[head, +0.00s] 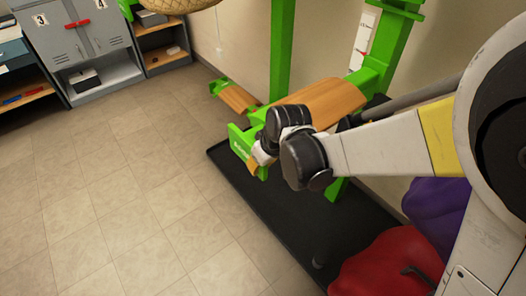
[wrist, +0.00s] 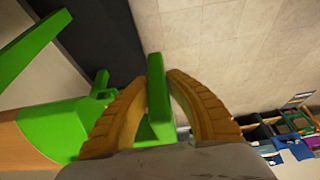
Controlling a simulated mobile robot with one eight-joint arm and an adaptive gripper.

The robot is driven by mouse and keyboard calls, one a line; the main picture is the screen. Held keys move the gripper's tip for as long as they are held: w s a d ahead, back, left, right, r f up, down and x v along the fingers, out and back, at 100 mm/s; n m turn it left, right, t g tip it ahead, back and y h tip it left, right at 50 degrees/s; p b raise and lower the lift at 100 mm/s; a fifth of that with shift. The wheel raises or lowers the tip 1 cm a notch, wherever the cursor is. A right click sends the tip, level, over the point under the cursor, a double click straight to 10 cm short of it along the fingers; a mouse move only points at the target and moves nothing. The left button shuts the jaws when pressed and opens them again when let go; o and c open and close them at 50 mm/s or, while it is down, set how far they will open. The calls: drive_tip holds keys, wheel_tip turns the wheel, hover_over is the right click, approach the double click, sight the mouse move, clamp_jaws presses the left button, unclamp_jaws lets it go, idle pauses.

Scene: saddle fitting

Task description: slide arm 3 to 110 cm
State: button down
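A green stand with wooden-topped saddle arms is in the head view. The nearest arm (head: 325,100) has a wide curved wooden top and a green end plate (head: 240,143); its number cannot be read. My gripper (head: 257,163) is at this front end. In the wrist view, the fingers (wrist: 159,80) lie on both sides of an upright green bar (wrist: 158,110) and appear to touch it. The green and wooden arm (wrist: 35,135) extends to the left there. A white scale (head: 362,42) with a red pointer is on the upright behind; its figures are too small to read.
A lower arm with a wooden top (head: 238,98) is further back. A black mat (head: 290,235) lies under the stand. Red (head: 390,265) and purple (head: 435,205) rounded objects are at the lower right. Grey lockers (head: 80,40) stand far left; the tiled floor between is clear.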

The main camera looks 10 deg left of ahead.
wheel_tip(320, 180, up, 10)
drive_tip(key=p, duration=0.7)
drive_tip(key=shift+r, duration=0.15)
drive_tip(key=c, duration=1.3)
unclamp_jaws()
drive_tip(key=shift+f, duration=0.2)
drive_tip(key=shift+c, duration=0.2)
drive_tip(key=shift+r, duration=0.1)
drive_tip(key=v, duration=1.1)
drive_tip(key=shift+d+r, duration=0.15)
drive_tip(key=shift+r, duration=0.2)
drive_tip(key=shift+s, duration=0.1)
